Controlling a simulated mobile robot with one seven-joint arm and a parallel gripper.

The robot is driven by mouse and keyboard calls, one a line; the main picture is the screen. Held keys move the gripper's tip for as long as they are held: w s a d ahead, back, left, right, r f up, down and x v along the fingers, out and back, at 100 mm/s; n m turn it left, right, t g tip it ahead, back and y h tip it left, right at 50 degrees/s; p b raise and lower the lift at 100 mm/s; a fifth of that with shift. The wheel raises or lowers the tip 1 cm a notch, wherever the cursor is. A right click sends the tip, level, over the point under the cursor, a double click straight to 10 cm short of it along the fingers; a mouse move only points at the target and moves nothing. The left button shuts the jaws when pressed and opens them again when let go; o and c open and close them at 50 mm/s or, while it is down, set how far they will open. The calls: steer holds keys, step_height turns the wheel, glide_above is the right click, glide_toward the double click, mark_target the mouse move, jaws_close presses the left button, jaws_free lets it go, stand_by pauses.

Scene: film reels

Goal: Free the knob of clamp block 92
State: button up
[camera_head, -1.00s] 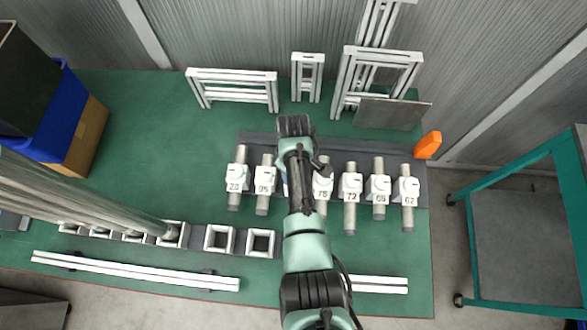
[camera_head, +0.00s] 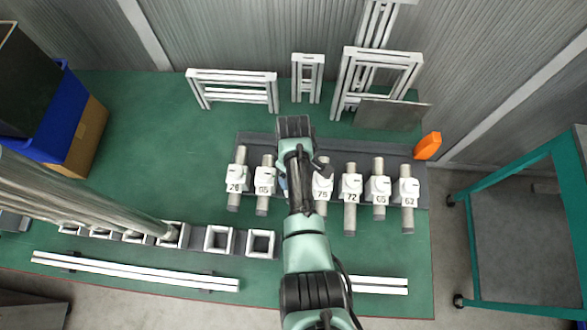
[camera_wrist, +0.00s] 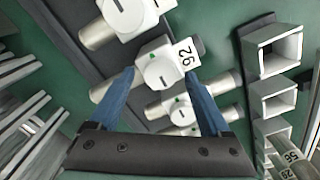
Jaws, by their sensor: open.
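Clamp block 92 shows in the wrist view as a white block with a number plate (camera_wrist: 186,54). Its rounded white knob (camera_wrist: 154,70) has a dark line and a small green mark on it. A grey bar runs through the block. My gripper (camera_wrist: 161,74) is open, its two blue fingers pointing toward the block, one on each side of the knob in the picture. I cannot tell whether they touch it. In the head view my gripper and arm cover block 92.
Similar clamp blocks with bars stand in a row on the dark plate, such as block 72 (camera_head: 351,184) and block 78 (camera_head: 322,183). Square white sockets (camera_head: 218,239) lie in front. White frames (camera_head: 232,88) stand behind. An orange piece (camera_head: 427,146) is at right.

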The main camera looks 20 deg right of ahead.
step_height(320, 180, up, 13)
stand_by(0.6)
stand_by(0.4)
